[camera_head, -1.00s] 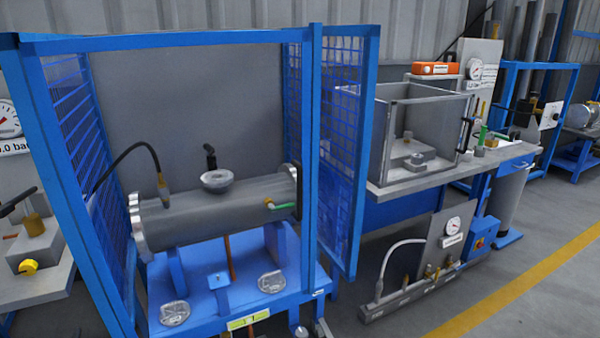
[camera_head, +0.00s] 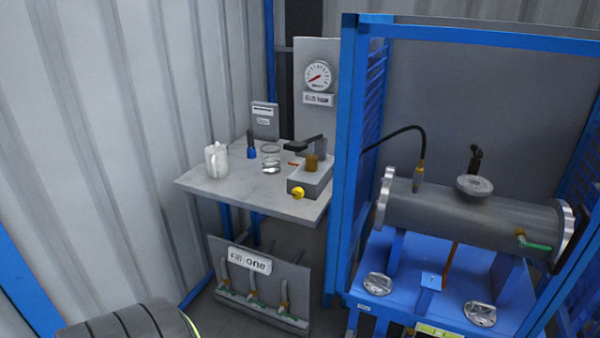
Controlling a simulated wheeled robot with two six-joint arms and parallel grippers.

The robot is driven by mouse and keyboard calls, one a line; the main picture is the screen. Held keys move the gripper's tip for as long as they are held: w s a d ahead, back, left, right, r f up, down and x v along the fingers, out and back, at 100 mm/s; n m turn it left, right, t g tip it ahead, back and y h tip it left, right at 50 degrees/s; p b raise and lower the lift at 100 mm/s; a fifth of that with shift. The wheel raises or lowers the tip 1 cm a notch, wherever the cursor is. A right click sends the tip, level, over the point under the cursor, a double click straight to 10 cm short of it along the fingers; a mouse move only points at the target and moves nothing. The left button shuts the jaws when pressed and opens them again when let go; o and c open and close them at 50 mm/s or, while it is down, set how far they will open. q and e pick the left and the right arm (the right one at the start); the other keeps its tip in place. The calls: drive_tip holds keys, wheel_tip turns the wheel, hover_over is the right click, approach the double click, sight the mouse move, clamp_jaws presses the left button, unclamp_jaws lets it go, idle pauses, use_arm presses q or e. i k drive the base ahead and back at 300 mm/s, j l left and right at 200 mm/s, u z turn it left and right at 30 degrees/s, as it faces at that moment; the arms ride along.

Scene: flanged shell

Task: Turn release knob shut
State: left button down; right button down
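A yellow knob (camera_head: 298,193), which looks like the release knob, sits low on the front of a small grey pump block (camera_head: 312,180). The block stands at the right front of a light grey bench (camera_head: 235,190). It has a brass cylinder (camera_head: 312,162) and a dark lever on top. I cannot tell from here how far the knob is turned. A round pressure gauge (camera_head: 319,77) with a red needle is on a grey panel behind the block; the label under it is too blurred to read. Neither of my grippers shows.
A blue frame cage (camera_head: 352,150) stands right of the bench, around a grey flanged shell (camera_head: 450,213). A white jug (camera_head: 216,161), a small blue item (camera_head: 251,152) and rings lie on the bench. A hose panel (camera_head: 258,285) stands below. A corrugated wall is at the left.

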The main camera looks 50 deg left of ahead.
sight(298, 192)
drive_tip(key=u, duration=1.5)
